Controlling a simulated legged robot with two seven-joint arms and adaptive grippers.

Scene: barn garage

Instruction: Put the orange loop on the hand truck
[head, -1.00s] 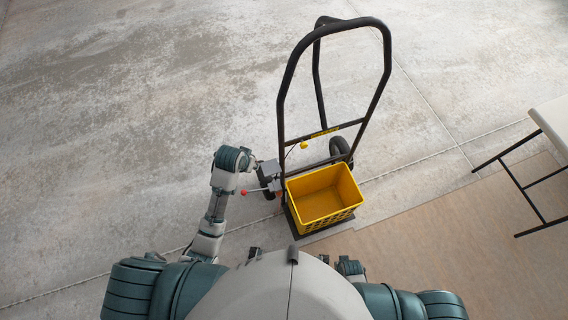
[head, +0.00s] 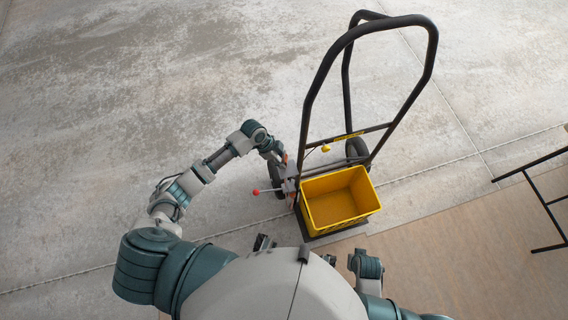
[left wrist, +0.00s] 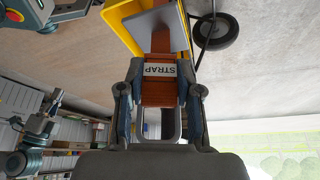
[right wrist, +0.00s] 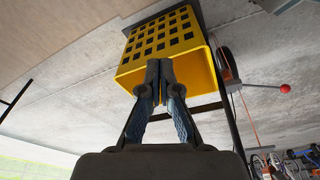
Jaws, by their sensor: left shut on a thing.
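The orange loop (left wrist: 160,93), a strap with a white "STRAP" label, is between the fingers of my left gripper (left wrist: 160,88), which is shut on it. Its upper part runs towards a grey plate beside the yellow crate. In the head view my left gripper (head: 284,172) is at the left side of the black hand truck (head: 308,120), close to its frame; whether the loop touches the frame is unclear. My right gripper (right wrist: 161,80) is shut and empty, with its fingertips in front of the yellow crate.
The yellow crate (head: 374,197) stands empty on the hand truck's base. A rod with a red knob (head: 256,191) sticks out left of the frame. A small yellow part (head: 325,148) hangs by the crossbar. Black table legs (head: 540,195) are at the right. Concrete floor at left is clear.

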